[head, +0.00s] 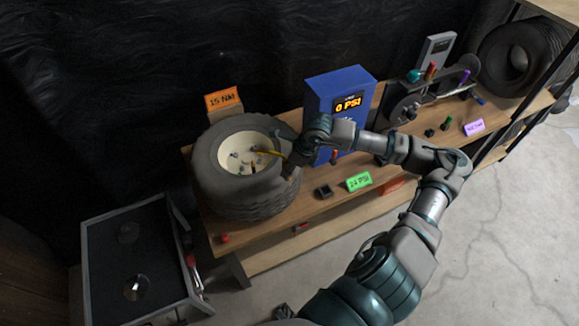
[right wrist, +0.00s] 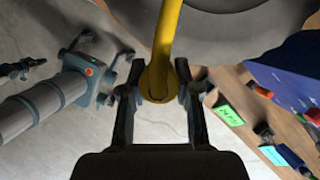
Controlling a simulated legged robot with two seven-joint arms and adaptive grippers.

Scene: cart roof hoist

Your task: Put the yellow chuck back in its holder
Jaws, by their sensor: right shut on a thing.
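My right gripper (head: 290,160) is at the right side of the tyre, over its rim edge. It is shut on the yellow chuck (right wrist: 160,75), a curved yellow piece running up between the fingers in the right wrist view. In the head view the yellow chuck (head: 271,153) reaches left over the cream wheel. I cannot tell whether its tip touches the wheel. The blue machine (head: 322,95) showing 0 PSI stands just right of the gripper. I cannot make out the chuck's holder. My left gripper (right wrist: 98,70) shows in the right wrist view, fingers spread and empty.
The tyre (head: 240,198) lies flat on the wooden bench (head: 312,207). A grey cart (head: 165,305) is at left.

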